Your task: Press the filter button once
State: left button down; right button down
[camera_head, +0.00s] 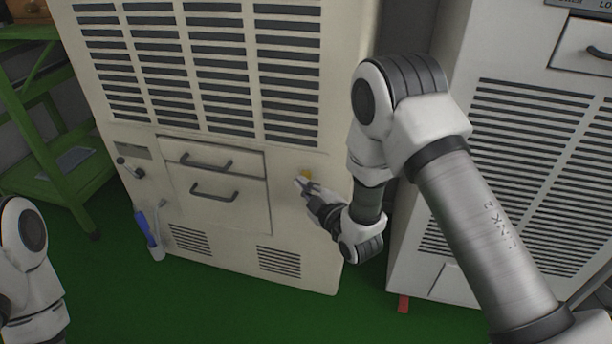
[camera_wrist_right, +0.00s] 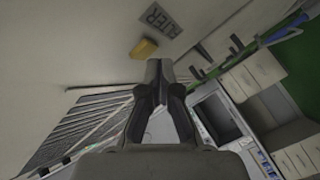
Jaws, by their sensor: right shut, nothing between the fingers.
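The yellow filter button (camera_head: 305,174) is on the cream cabinet front, right of the two drawers. In the right wrist view the button (camera_wrist_right: 144,49) shows just ahead of the fingertips, beside a dark label (camera_wrist_right: 158,19) whose lettering is only partly readable. My right gripper (camera_head: 302,184) is shut and empty. Its tips are close to the button, just below it in the head view; I cannot tell whether they touch it. The right gripper also shows in the wrist view (camera_wrist_right: 159,68). My left arm shows at the left edge, but its gripper is out of view.
The cream cabinet (camera_head: 225,148) has vents and two handled drawers (camera_head: 214,190). A second cabinet (camera_head: 455,95) stands at right. A green shelf (camera_head: 60,185) stands at left. A blue-handled tool (camera_head: 145,228) is by the cabinet's lower left. The green floor in front is clear.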

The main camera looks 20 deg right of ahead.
jog(key=shift+w+d, duration=0.3)
jog(key=shift+w, duration=0.1)
dwell(0.7)
jog(key=shift+s+a, duration=0.4)
jog(key=shift+s, duration=0.25)
jog(key=s+a, duration=0.1)
jog(key=s, duration=0.1)
jog(key=s+a, duration=0.1)
jog(key=s, duration=0.1)
jog(key=shift+a+p, duration=0.4)
jog(key=shift+s+f, duration=0.1)
dwell(0.6)
